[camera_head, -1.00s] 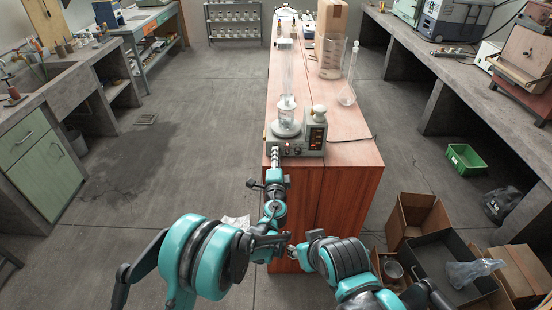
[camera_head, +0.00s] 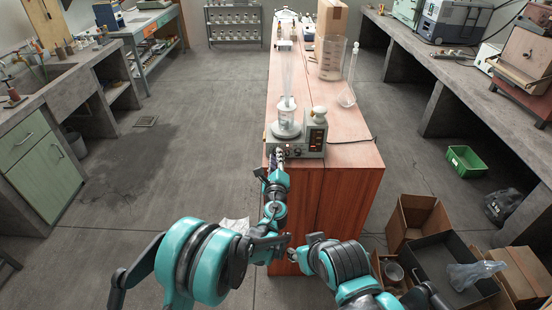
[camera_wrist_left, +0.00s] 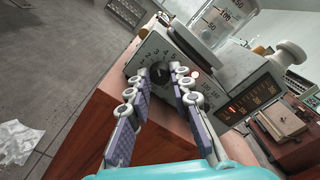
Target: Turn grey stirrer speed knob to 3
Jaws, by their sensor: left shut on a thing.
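The stirrer (camera_head: 310,147) is a grey box at the near end of the wooden bench, with a round plate and a glass beaker (camera_head: 287,117) on top. In the left wrist view, the dark speed knob (camera_wrist_left: 160,72) sits on its tilted front panel, inside a ring of printed numbers. My left gripper (camera_wrist_left: 157,82) has its two fingers on either side of this knob, shut on it. In the head view, my left gripper (camera_head: 278,155) is at the panel's lower left and covers the knob. The knob's pointer setting cannot be read.
A lit red lamp (camera_wrist_left: 195,73) is close to a fingertip. A large beaker (camera_head: 331,58) and a flask (camera_head: 347,96) stand farther back. A cable (camera_head: 352,140) runs right. Open boxes (camera_head: 418,220) lie on the floor.

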